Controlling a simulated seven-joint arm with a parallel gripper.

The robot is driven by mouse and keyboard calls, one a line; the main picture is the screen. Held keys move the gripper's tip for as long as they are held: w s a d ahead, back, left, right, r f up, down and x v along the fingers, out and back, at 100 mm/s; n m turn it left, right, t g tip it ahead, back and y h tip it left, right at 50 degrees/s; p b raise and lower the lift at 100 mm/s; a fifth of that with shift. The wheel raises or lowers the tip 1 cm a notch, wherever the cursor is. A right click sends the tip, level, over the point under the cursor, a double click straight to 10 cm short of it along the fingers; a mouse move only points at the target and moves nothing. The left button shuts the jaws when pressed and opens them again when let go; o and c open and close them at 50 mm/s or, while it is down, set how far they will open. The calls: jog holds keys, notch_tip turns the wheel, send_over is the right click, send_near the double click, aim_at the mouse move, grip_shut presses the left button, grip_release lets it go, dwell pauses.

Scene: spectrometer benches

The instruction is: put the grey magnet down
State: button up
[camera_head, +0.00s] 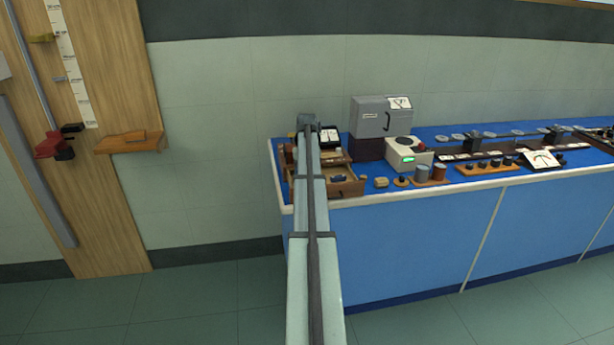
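My arm reaches up from the bottom of the picture to the left end of the blue bench (420,250). Its far end is a dark joint over the bench. My gripper does not show; the arm seems to hide it. I cannot pick out the grey magnet for certain. An open wooden drawer (347,189) at the bench's left end holds a small dark blue item (339,178). My arm covers the drawer's left part.
Right of the drawer stand a small tan block (381,183), a grey cylinder (423,172), a white device with a green display (408,155) and a grey cabinet (372,117). Optical parts crowd the bench's right. A wooden shelf (130,143) juts from the left wall panel.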

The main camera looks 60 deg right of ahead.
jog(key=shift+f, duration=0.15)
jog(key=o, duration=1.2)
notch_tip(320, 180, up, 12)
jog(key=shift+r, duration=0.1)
